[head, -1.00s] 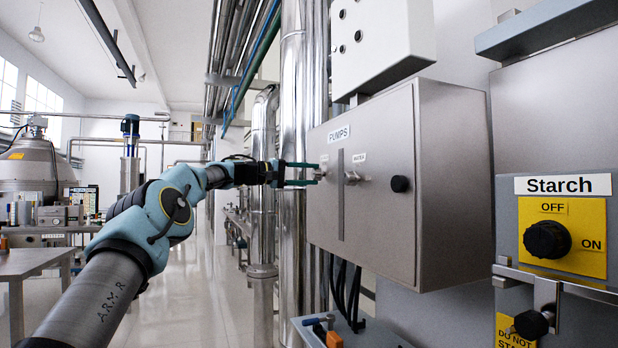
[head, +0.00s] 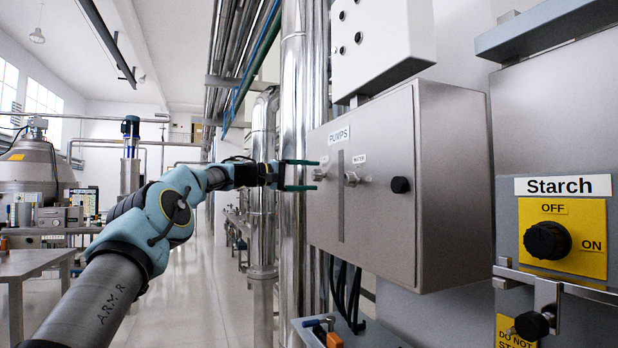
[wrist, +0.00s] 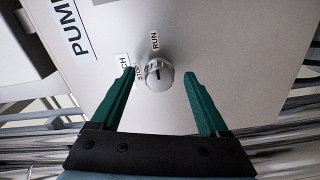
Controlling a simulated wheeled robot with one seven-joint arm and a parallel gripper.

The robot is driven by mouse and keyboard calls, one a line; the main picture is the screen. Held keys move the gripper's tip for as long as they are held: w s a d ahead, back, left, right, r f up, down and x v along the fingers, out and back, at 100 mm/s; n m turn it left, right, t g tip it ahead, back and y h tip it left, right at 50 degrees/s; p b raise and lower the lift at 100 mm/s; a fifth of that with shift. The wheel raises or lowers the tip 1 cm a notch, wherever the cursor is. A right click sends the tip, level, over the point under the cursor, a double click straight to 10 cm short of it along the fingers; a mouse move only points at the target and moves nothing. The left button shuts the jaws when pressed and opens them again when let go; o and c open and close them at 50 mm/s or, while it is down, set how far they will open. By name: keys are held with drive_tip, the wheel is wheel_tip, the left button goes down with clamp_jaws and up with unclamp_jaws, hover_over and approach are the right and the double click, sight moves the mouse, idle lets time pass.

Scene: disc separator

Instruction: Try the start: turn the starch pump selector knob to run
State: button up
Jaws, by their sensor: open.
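The starch pump selector knob (wrist: 159,75) is a small round silver knob on the steel PUMPS box. In the wrist view it sits between my open fingertips, with bare gaps on both sides. RUN is printed above it, STOP to its left; a label ending in "CH" is partly hidden by the left finger. A short dark mark shows on the knob's face, but I cannot tell surely which word it points at. My gripper (wrist: 160,76) has green fingers and is open. In the head view, my gripper (head: 317,175) is at the box's left knob (head: 319,174).
The PUMPS box (head: 450,190) also carries a WATER knob (head: 352,178) just right of my fingertips and a black knob (head: 400,185). A yellow OFF/ON Starch switch (head: 547,240) is at far right. Steel pipes (head: 292,120) rise beside the box. A blue tool tray (head: 375,338) lies below.

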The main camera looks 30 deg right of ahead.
drive_tip(key=shift+a, duration=0.1)
drive_tip(key=w+a+b, duration=0.1)
drive_tip(key=a+b, duration=0.3)
drive_tip(key=a, duration=0.6)
drive_tip(key=shift+w+a, duration=0.15)
drive_tip(key=shift+a, duration=0.15)
